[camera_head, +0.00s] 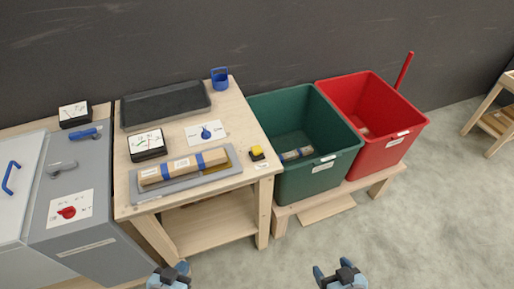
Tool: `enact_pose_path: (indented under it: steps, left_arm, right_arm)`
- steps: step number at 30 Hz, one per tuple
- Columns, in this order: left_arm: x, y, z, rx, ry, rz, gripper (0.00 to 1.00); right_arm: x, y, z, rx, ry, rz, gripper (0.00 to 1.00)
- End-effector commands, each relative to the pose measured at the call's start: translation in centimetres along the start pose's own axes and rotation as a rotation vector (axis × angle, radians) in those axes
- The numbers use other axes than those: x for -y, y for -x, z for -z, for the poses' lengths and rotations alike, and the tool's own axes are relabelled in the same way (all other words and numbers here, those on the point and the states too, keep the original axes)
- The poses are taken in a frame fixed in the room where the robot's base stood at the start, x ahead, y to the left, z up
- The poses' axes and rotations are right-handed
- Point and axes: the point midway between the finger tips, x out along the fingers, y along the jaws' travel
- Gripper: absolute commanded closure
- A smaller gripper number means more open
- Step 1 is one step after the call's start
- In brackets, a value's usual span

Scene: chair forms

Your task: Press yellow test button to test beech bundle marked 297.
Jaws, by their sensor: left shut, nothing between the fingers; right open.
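The yellow test button (257,151) sits on a dark base near the right front edge of the wooden table. To its left, a light-brown beech bundle (170,170) with blue bands lies on a grey plate (187,184). Small white labels show on the bundle, but I cannot read a number. My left gripper (169,272) is shut and empty at the bottom edge, in front of the table and well apart from the button. My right gripper (332,271) is open and empty at the bottom edge, further right, also touching nothing.
Behind the plate are a dial meter (147,143), a blue knob on a white card (206,133) and a black tray (166,103). A green bin (320,174) holding a banded bundle and a red bin (396,140) stand right. Grey cabinets (75,205) stand left. Open floor lies front right.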

Motion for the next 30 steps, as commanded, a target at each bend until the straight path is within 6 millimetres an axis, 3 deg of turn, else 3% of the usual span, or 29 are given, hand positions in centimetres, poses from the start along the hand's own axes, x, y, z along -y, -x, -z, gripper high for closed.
enact_pose_path:
  steps: [18, 19, 23, 30]
  left_arm:
    - [-0.02, 0.01, -0.01, 0.0, 0.0, 0.0, 1.0]
    - [-0.02, 0.01, -0.01, 0.0, 0.0, 0.0, 1.0]
    - [-0.02, 0.01, -0.01, 0.0, 0.0, 0.0, 1.0]
    - [0.0, 0.06, -0.1, 0.002, -0.001, 0.0, 1.0]
  right_arm:
    - [0.01, 0.01, -0.03, 0.001, 0.0, 0.0, 0.26]
    - [0.01, 0.0, -0.03, 0.001, 0.0, 0.0, 0.28]
    - [0.01, 0.0, -0.04, 0.001, 0.0, 0.0, 0.57]
    - [0.08, 0.04, -0.12, 0.002, 0.0, 0.001, 0.57]
